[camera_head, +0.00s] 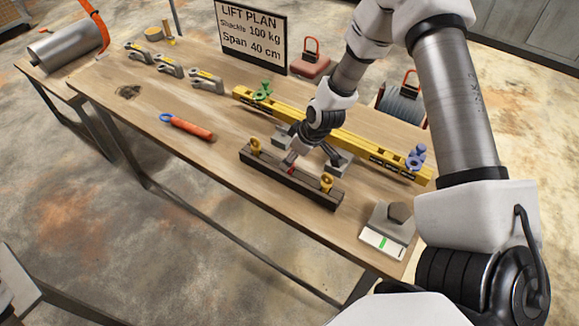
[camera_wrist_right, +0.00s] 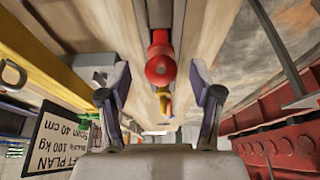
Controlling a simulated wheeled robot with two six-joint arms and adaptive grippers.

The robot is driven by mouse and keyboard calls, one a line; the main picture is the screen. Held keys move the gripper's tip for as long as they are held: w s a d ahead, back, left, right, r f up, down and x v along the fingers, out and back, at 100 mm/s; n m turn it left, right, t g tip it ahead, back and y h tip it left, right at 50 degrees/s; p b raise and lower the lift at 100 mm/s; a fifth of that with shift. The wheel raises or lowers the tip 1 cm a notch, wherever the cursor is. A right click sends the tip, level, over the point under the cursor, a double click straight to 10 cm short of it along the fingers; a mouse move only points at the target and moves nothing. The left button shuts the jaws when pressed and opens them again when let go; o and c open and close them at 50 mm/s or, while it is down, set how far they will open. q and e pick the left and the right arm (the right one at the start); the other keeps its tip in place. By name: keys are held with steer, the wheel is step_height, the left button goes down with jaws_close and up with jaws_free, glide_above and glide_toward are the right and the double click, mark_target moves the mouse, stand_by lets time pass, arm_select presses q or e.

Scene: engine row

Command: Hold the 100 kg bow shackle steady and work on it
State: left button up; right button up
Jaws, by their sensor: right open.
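None of the shackles carries a weight label I can read, so I cannot tell which is the 100 kg one. Several grey shackles with yellow pins (camera_head: 168,66) lie at the table's back left. A green shackle (camera_head: 262,92) and a blue shackle (camera_head: 417,158) sit at the two ends of the yellow beam (camera_head: 375,148). A dark bar (camera_head: 308,187) in front bears two yellow eye pieces (camera_head: 326,183) and a red ringed piece (camera_head: 291,170). My right gripper (camera_head: 312,158) is over this bar, open. In the wrist view the red piece (camera_wrist_right: 160,69) shows ahead between its spread fingers (camera_wrist_right: 161,97), apart from them.
A lift plan sign (camera_head: 251,35) stands at the back. An orange tool with a blue loop (camera_head: 188,127) lies at left. Weights with red handles (camera_head: 311,62) stand behind. A grey block with a green-marked plate (camera_head: 383,242) is at front right. The front left tabletop is clear.

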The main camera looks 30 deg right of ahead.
steer(key=x, duration=0.1)
steer(key=b+x, duration=0.1)
steer(key=shift+s+f, duration=0.1)
steer(key=shift+f, duration=0.25)
steer(key=shift+w+a+f, duration=0.1)
steer(key=shift+w+f, duration=0.2)
steer(key=shift+f, duration=0.1)
arm_select(q)
step_height(320, 180, down, 2)
steer(key=shift+f, duration=0.25)
arm_select(e)
steer(key=shift+r, duration=0.1)
steer(key=shift+s, duration=0.1)
jaws_close()
arm_select(q)
steer(key=shift+r, duration=0.1)
arm_select(e)
steer(key=shift+r, duration=0.15)
step_height(320, 180, up, 10)
steer(key=p, duration=0.7)
steer(key=shift+s, duration=0.1)
arm_select(q)
step_height(320, 180, up, 7)
